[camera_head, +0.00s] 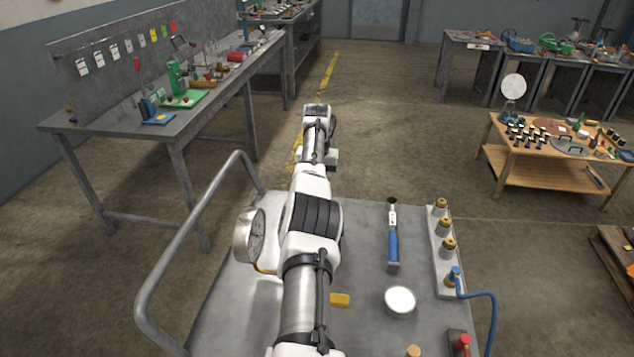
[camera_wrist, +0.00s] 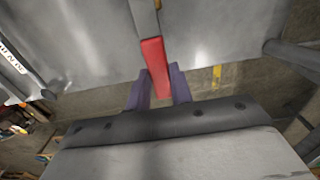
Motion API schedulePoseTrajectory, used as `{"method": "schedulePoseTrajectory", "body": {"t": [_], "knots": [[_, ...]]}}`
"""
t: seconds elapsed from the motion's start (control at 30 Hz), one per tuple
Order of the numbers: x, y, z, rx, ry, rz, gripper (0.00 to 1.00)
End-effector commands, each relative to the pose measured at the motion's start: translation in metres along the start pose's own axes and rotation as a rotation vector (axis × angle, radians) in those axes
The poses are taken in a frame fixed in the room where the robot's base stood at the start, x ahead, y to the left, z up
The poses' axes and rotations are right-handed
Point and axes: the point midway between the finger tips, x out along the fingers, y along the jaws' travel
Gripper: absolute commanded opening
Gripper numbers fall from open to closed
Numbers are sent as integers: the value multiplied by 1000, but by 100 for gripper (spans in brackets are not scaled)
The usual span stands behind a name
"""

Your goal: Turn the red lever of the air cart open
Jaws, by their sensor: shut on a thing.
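In the wrist view the red lever (camera_wrist: 153,54) is a flat red bar on a grey stem with a yellow part, in front of a grey metal surface. My gripper (camera_wrist: 160,84) has its two purple fingers on either side of the lever's near end and is shut on it. In the head view the air cart (camera_head: 360,225) has a grey top. My arm crosses it from bottom to top and hides part of it. I cannot make out the gripped lever or the fingers there.
A round gauge (camera_head: 250,236) stands left of my arm, by a bent grey rail (camera_head: 190,240). A torque-wrench-like blue-handled tool (camera_head: 392,240), a white round lid (camera_head: 400,300), brass fittings (camera_head: 445,226) and a blue hose (camera_head: 484,294) are on the right. A workbench (camera_head: 150,135) stands left.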

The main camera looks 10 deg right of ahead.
Motion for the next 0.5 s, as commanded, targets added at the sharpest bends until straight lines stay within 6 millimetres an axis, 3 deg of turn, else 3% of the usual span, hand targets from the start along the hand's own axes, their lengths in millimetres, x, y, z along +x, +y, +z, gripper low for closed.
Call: {"method": "schedulePoseTrajectory", "body": {"t": [0.17, 0.2, 0.3, 0.37, 0.5], "knots": [[-2, -2, 0, -6, 3, -2, 0], [-2, -2, 0, -6, 3, -2, 26], [-2, -2, 0, -5, 2, -2, 39], [-1, -2, 0, -4, 2, -2, 44], [-1, -1, 0, -2, 1, -2, 44]]}}
